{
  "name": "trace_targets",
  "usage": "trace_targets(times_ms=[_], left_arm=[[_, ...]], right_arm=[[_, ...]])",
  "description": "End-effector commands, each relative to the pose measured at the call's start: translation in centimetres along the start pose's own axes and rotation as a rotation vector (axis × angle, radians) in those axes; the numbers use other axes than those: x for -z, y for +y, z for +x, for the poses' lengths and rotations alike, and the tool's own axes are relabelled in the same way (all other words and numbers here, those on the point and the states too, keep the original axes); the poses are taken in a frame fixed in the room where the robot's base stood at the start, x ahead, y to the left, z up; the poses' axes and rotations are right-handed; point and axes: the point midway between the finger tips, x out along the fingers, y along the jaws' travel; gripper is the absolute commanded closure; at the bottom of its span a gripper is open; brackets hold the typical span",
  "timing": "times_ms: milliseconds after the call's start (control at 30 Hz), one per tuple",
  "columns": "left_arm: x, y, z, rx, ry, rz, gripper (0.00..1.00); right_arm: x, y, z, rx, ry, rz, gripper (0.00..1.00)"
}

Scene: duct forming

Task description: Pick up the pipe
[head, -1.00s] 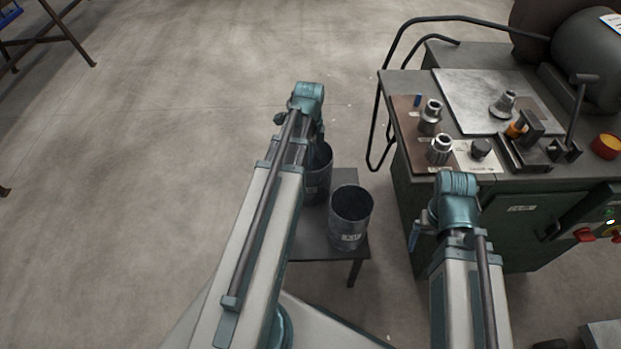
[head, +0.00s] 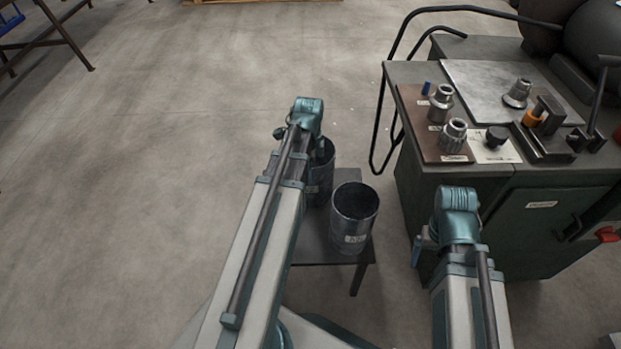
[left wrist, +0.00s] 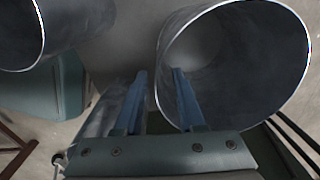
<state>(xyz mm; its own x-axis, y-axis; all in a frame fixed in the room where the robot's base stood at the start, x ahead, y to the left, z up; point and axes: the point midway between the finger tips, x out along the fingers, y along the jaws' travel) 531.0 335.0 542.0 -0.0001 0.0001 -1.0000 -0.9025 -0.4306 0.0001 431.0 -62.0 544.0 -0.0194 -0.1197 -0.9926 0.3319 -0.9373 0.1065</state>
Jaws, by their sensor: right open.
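Two dark grey metal pipes stand upright with open tops on a small table. The right pipe (head: 354,215) shows clearly; the left pipe (head: 322,170) is partly hidden by my left arm. In the left wrist view, my left gripper (left wrist: 159,72) is open, its blue fingers apart on either side of the near rim of one pipe (left wrist: 240,55). One finger overlaps the pipe's opening, the other is outside. Another pipe (left wrist: 30,40) is at upper left there. My right gripper (head: 418,248) is open, pointing down beside the workbench, clear of the pipes.
The small dark table (head: 315,246) carries the pipes. A green workbench (head: 520,225) at right holds metal fittings (head: 453,134), a clamp (head: 545,125) and a bent black rail (head: 385,120) at its left side. Open concrete floor lies at left.

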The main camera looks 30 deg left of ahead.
Motion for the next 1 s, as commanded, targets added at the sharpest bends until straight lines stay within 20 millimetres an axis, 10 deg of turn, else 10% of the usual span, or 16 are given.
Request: trace_targets(times_ms=[433,667,1000], left_arm=[[-0.1,0.0,2.5,0.000,0.000,0.000,0.61],[0.0,0.0,2.5,0.000,0.000,0.000,0.99],[-0.1,0.0,2.5,0.000,0.000,0.000,1.00]], right_arm=[[0.2,-0.3,2.5,0.003,0.002,-0.005,0.10],[0.2,-0.3,2.5,0.003,0.002,-0.005,0.10],[0.2,-0.3,2.5,0.003,0.002,-0.005,0.10]])
